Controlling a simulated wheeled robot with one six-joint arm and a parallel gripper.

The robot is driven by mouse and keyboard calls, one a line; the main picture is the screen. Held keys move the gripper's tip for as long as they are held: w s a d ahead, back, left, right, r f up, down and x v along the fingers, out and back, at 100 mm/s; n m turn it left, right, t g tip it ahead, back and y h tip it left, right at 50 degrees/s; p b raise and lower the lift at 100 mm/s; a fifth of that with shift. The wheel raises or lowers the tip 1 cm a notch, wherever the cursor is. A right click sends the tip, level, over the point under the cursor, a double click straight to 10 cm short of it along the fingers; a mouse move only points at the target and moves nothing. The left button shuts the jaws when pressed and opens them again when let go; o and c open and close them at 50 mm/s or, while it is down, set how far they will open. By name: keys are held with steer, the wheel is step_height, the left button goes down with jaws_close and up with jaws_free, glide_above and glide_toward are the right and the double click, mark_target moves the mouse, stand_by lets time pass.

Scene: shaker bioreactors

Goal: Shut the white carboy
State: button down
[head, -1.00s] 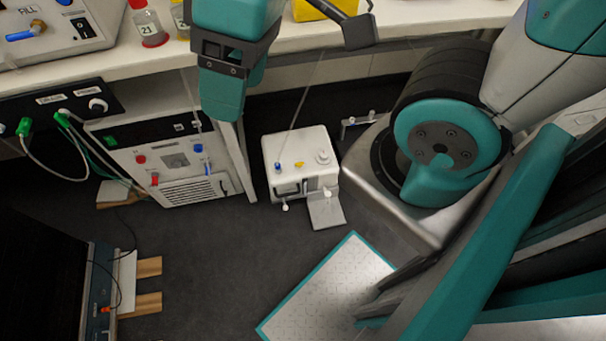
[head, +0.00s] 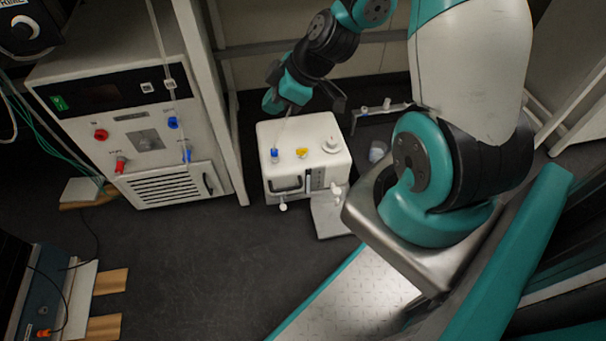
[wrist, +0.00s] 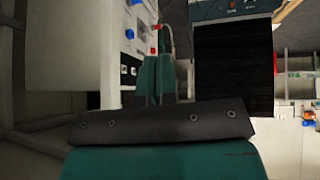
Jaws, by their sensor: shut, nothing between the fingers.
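The white carboy (head: 322,128) stands on the dark floor in the head view, a boxy can with a blue fitting (head: 274,153), a yellow fitting (head: 301,152) and a round white cap (head: 331,146) on top. A thin line rises from the blue fitting. Small white tap-like parts (head: 283,207) show at its front; their position is too small to tell. My gripper (head: 272,102) is just behind and above the carboy's back left in the head view, apart from the cap. In the wrist view its teal fingers (wrist: 158,78) are together and empty; I cannot make out the carboy there.
A white cabinet (head: 140,165) with red and blue ports stands left of the carboy, with a frame leg (head: 228,150) between. A flat plate (head: 330,215) lies at the carboy's front right. A low rail (head: 380,110) is behind right. Open dark floor (head: 220,260) lies in front.

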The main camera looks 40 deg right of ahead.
steer(key=d+f+t+h+b, duration=0.15)
steer(key=d+f+b, duration=0.45)
steer(key=f, duration=0.8)
steer(key=h+b, duration=0.2)
steer(key=b, duration=0.9)
glide_toward(296, 158)
steer(key=a+f, duration=0.1)
steer(key=f, duration=0.2)
steer(key=a+f, duration=0.1)
steer(key=shift+s+a+f, duration=0.1)
steer(key=shift+a+f, duration=0.3)
steer(key=shift+w+d+r, duration=0.2)
steer(key=shift+w+d, duration=0.55)
steer(key=shift+w, duration=0.3)
steer(key=shift+w+d+r+b, duration=0.15)
steer(key=shift+w+d+b, duration=0.1)
steer(key=shift+w+b, duration=0.15)
steer(key=shift+w, duration=0.1)
